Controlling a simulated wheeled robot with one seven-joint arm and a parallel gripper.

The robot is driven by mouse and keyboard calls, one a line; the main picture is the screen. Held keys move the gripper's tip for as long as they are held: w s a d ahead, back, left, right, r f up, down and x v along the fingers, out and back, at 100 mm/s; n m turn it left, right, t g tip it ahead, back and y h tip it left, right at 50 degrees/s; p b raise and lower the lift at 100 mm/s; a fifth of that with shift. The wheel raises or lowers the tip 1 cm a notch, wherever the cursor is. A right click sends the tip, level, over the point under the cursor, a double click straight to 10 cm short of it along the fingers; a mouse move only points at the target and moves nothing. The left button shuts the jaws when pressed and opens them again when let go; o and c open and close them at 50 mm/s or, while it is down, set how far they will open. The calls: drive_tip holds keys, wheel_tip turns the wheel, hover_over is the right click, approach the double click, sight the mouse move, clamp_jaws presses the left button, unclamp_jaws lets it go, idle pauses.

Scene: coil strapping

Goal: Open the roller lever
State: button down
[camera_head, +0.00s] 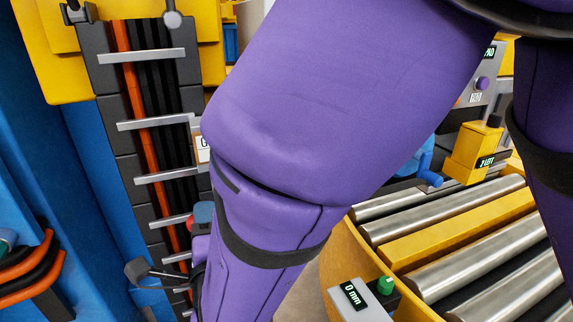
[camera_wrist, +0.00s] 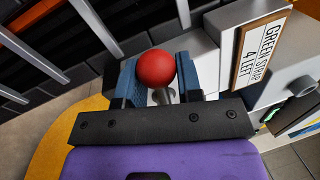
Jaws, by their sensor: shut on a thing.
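The roller lever shows a round red knob (camera_wrist: 157,68) on a short grey stem in the wrist view. My gripper (camera_wrist: 155,80) is shut on this knob, with one blue finger on each side of it. The lower end of the stem is hidden behind the gripper's dark mounting bar. In the head view, my purple arm hides most of the lever and gripper. Only a small bit of red and blue shows at its left edge, beside the strap rack.
A dark strap rack (camera_head: 147,181) with orange and black straps and grey crossbars stands left of my arm. A sign reading "GREEN STRAP 4 LEFT" (camera_wrist: 262,50) is close right of my gripper. A roller conveyor (camera_head: 445,214) and a "0 mm" display box (camera_head: 352,296) lie to the right.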

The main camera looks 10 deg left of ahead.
drive_tip(key=c, duration=0.8)
unclamp_jaws()
drive_tip(key=shift+f, duration=0.1)
drive_tip(key=v, duration=1.1)
drive_tip(key=shift+a, duration=0.1)
drive_tip(key=shift+s+a+f, duration=0.1)
drive_tip(key=shift+s, duration=0.05)
